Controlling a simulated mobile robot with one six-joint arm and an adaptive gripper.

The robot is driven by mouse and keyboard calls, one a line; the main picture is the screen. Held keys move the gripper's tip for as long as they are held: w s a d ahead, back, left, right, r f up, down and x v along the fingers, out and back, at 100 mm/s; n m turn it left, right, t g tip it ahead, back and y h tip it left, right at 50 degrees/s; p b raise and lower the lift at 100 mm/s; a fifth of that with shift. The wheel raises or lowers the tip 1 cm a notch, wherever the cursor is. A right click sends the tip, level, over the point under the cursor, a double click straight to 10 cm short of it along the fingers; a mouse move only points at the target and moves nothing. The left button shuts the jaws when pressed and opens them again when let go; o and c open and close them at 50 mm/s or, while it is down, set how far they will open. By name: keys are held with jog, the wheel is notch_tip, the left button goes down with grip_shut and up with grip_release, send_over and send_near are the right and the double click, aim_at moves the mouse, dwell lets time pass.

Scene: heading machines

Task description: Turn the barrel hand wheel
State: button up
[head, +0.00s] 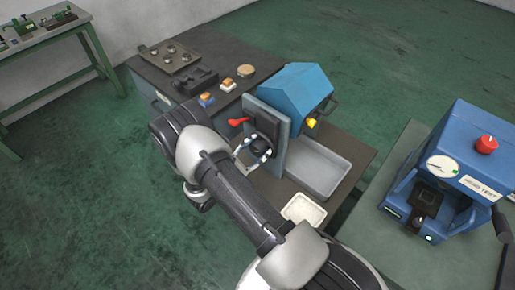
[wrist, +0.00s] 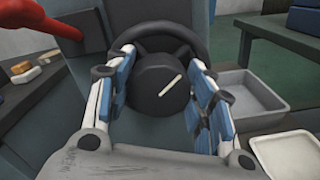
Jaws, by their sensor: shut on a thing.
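The barrel hand wheel (wrist: 160,85) is a dark ring with a round hub, and a pale line marks the hub face. It sits on the side of the grey and blue machine (head: 299,92). In the head view the wheel's dark hub (head: 261,144) shows partly behind my gripper. My gripper (wrist: 163,72) has one blue-padded finger on each side of the hub and is shut on the wheel. In the head view my gripper (head: 253,150) reaches the wheel from the lower left. The pale line tilts up to the right. Exact finger contact is partly hidden.
A red lever (head: 238,121) stands out just left of the wheel, close to my gripper. A grey tray (head: 318,170) and a small white tray (head: 303,210) lie right of and below the wheel. A blue test press (head: 452,165) stands on the bench at right.

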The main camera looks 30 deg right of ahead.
jog(key=shift+n, duration=0.3)
jog(key=n, duration=0.4)
jog(key=shift+w+n+b, duration=0.1)
jog(key=shift+n+b, duration=0.3)
jog(key=n, duration=0.4)
jog(key=shift+n, duration=0.3)
jog(key=o, duration=1.1)
jog(key=shift+w, duration=0.1)
jog(key=shift+c, duration=0.2)
jog(key=shift+a, duration=0.1)
jog(key=v, duration=1.2)
